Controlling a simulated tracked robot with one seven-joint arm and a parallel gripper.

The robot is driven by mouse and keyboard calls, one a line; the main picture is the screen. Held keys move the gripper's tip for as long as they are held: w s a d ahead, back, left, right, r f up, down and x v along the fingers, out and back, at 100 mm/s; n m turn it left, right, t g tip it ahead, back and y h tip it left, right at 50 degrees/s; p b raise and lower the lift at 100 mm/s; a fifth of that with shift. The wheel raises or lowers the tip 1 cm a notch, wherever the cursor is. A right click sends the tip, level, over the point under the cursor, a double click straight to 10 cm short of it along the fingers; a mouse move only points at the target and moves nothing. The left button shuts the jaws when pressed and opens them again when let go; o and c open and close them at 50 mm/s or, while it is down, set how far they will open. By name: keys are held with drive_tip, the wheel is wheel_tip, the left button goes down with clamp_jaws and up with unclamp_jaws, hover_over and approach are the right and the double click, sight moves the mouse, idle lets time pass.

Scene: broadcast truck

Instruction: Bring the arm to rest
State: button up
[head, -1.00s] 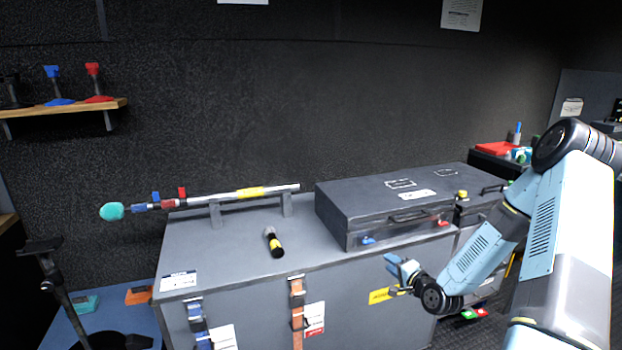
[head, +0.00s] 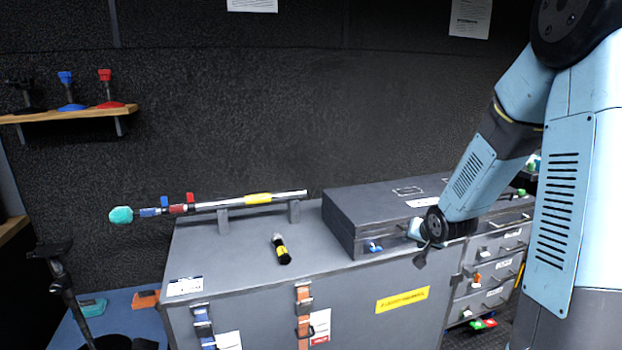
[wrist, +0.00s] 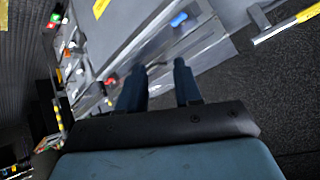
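My arm (head: 480,170) is light blue and comes down from the upper right of the head view. My gripper (head: 418,245) hangs at its end, in front of the right part of the dark case. In the wrist view my gripper (wrist: 160,78) shows two dark blue fingers with a clear gap between them. Nothing is held between them. Whether it touches the case cannot be told from the head view, but the wrist view shows the case and drawers beyond the fingertips.
The closed grey case (head: 340,222) lies on a large grey chest (head: 230,260). A black and yellow cylinder (head: 281,249) and a pole on two supports (head: 225,204) are also on the chest. Drawers (head: 485,280) stand at right. A wall shelf (head: 70,114) holds small stands.

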drive_tip(key=s+a+r+n+g, duration=0.1)
drive_tip(key=s+r, duration=0.5)
drive_tip(key=s, duration=0.4)
drive_tip(key=s+a+r+n+g, duration=0.1)
drive_tip(key=s+a+r, duration=0.1)
drive_tip(key=s+r, duration=0.5)
drive_tip(key=s+a+r+n+g, duration=0.1)
drive_tip(key=s+r, duration=0.6)
drive_tip(key=s, duration=0.7)
drive_tip(key=shift+s+a+n+g+h, duration=0.15)
drive_tip(key=shift+a+n+g+h, duration=0.2)
drive_tip(key=shift+a, duration=0.4)
